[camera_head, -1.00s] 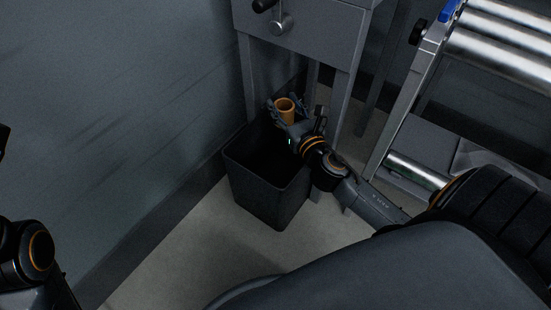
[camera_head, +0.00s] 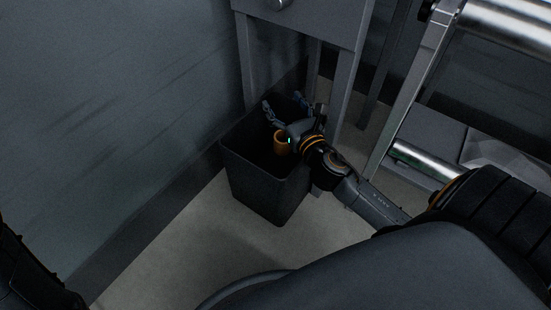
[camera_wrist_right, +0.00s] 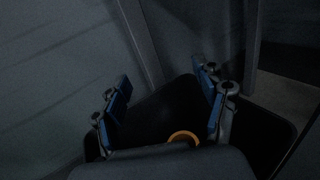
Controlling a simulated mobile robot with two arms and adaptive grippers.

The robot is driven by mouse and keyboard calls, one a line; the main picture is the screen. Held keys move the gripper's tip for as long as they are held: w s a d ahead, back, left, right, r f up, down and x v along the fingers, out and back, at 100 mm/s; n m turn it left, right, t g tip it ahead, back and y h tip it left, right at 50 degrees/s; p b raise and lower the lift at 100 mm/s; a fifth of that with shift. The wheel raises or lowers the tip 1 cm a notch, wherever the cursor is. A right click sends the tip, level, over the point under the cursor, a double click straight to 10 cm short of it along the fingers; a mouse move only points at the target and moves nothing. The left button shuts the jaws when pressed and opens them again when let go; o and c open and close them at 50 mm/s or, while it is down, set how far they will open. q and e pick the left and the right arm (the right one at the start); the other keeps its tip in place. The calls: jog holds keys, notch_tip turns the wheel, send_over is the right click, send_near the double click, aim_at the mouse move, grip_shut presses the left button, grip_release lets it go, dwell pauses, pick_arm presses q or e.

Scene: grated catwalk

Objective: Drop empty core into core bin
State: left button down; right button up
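The orange-brown empty core (camera_head: 280,143) shows inside the mouth of the dark core bin (camera_head: 262,187), below my right gripper. My right gripper (camera_head: 286,106) is open over the bin. In the right wrist view its two blue-padded fingers (camera_wrist_right: 165,97) stand wide apart, and the core's rim (camera_wrist_right: 183,135) shows beyond them, apart from the pads. The dark bin (camera_wrist_right: 260,140) surrounds it there. The core's lower part and the bin's floor are hidden in dark. My left gripper is out of view; only part of my left arm shows at the lower left.
A grey wall (camera_head: 110,110) runs along the left of the bin. A grey metal stand (camera_head: 310,22) rises behind it. A roller conveyor frame (camera_head: 420,75) is at the right. Light floor (camera_head: 185,245) is clear in front of the bin.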

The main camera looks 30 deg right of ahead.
jog(key=s+a, duration=0.1)
jog(key=s, duration=1.1)
jog(key=shift+a, duration=0.3)
jog(key=shift+w, duration=0.1)
